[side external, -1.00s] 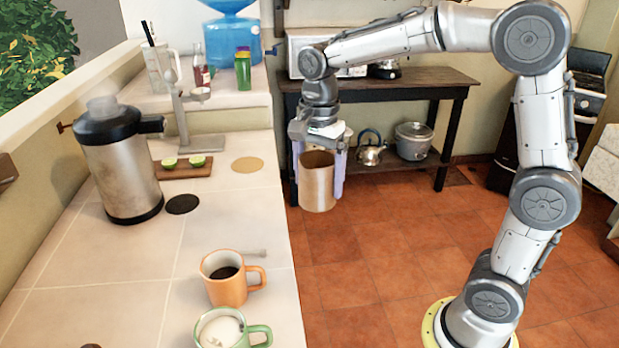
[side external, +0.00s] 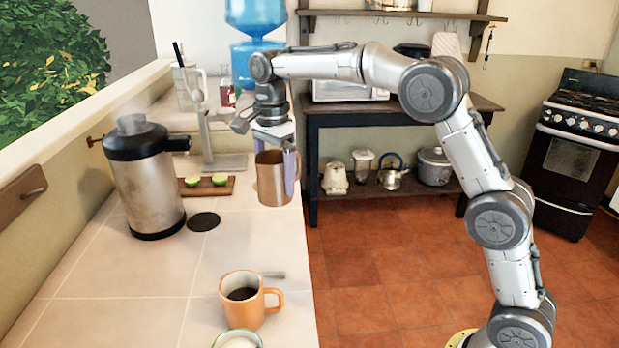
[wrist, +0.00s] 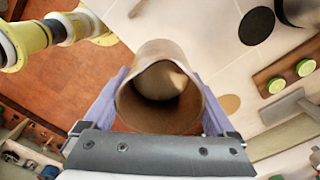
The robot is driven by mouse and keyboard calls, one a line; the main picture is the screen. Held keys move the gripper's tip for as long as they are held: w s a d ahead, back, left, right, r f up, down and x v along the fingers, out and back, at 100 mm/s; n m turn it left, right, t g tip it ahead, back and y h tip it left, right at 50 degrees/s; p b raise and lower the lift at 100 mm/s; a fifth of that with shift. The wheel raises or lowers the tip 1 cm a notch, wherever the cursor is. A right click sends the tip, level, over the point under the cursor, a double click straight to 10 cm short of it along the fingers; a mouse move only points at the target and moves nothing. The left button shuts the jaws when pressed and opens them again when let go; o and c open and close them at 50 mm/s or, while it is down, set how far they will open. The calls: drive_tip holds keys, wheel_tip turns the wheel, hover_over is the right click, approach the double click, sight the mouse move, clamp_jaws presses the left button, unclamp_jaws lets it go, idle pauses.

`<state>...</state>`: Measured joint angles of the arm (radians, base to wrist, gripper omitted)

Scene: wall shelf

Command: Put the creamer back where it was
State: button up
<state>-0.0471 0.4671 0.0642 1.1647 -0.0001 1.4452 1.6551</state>
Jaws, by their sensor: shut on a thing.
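The creamer is a tan metallic cup (side external: 271,186), held upright at the right edge of the counter in the side view. In the wrist view its open mouth (wrist: 187,123) faces the camera, with something pale inside. My gripper (side external: 274,165) is shut on it, a purple-grey finger on each side. A flat tan disc (wrist: 229,104) and a flat black disc (wrist: 256,25) lie on the counter.
The steel machine with a black lid (side external: 148,190) stands at left. A board with lime halves (side external: 205,193) and a grey stand (side external: 206,135) are behind. An orange coffee mug (side external: 246,308) and a green-rimmed cup (side external: 236,340) are in front. The counter's middle (side external: 150,270) is clear.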

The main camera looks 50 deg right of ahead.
drive_tip(key=shift+w+a+f, duration=0.5)
drive_tip(key=shift+w+f, duration=0.3)
drive_tip(key=shift+f, duration=1.35)
drive_tip(key=shift+w+a+f, duration=0.45)
drive_tip(key=shift+w+f, duration=0.3)
drive_tip(key=shift+f, duration=1.45)
drive_tip(key=shift+w+a+f, duration=0.5)
drive_tip(key=shift+w+f, duration=0.3)
drive_tip(key=shift+f, duration=1.35)
drive_tip(key=shift+f, duration=0.6)
drive_tip(key=o, duration=1.5)
drive_tip(key=shift+o, duration=0.2)
drive_tip(key=shift+f, duration=0.15)
